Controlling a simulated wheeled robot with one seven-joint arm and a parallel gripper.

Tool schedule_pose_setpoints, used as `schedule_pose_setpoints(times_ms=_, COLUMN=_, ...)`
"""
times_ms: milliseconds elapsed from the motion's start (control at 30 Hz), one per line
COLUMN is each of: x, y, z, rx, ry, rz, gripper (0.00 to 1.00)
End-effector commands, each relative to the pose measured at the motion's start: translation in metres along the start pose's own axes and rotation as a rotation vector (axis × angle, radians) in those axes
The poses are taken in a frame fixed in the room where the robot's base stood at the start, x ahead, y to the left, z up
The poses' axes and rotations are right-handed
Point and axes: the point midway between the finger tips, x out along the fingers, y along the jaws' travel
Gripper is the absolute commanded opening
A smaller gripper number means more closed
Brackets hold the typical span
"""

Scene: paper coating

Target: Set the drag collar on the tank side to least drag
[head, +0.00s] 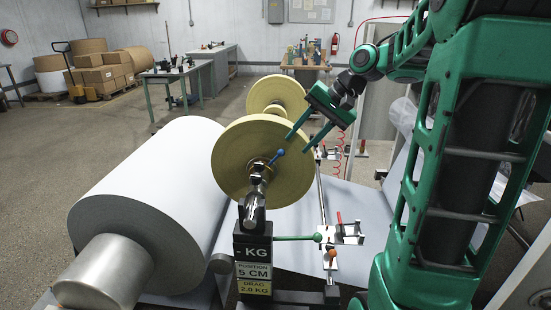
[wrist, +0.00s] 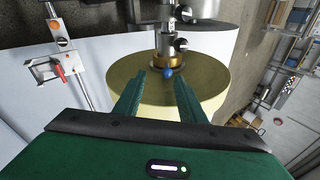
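A blue ball knob (head: 280,153) sits on a short stem by the hub of the nearer large yellow disc (head: 235,160). In the wrist view the blue knob (wrist: 168,72) stands out from a brass collar (wrist: 168,60) on the shaft, which looks like the drag collar. My gripper (head: 297,143) is open and empty, with its green fingers pointing down at the knob. In the wrist view the fingertips (wrist: 160,76) lie either side of the knob; I cannot tell whether they touch it. A black sign (head: 254,250) below reads position 5 cm, drag 2.0 kg.
A second yellow disc (head: 276,92) stands behind. A big white paper roll (head: 150,190) fills the left. Open floor lies at the far left.

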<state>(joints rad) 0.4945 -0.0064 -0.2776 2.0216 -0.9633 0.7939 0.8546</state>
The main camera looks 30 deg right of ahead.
Motion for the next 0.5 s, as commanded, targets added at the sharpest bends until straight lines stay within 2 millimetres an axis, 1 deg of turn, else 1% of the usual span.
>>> schedule_pose_setpoints(times_ms=33, x=-0.001, y=-0.003, z=-0.005, rx=0.008, ry=-0.005, rz=-0.016, gripper=0.37)
schedule_pose_setpoints(times_ms=100, x=-0.002, y=-0.008, z=-0.008, rx=0.016, ry=-0.011, rz=-0.034, gripper=0.37)
schedule_pose_setpoints(times_ms=267, x=0.006, y=-0.013, z=-0.009, rx=0.021, ry=-0.021, rz=-0.048, gripper=0.37)
schedule_pose_setpoints(times_ms=367, x=0.019, y=-0.014, z=-0.008, rx=0.019, ry=-0.022, rz=-0.048, gripper=0.37)
schedule_pose_setpoints(times_ms=500, x=0.044, y=-0.015, z=-0.007, rx=0.019, ry=-0.024, rz=-0.046, gripper=0.37)
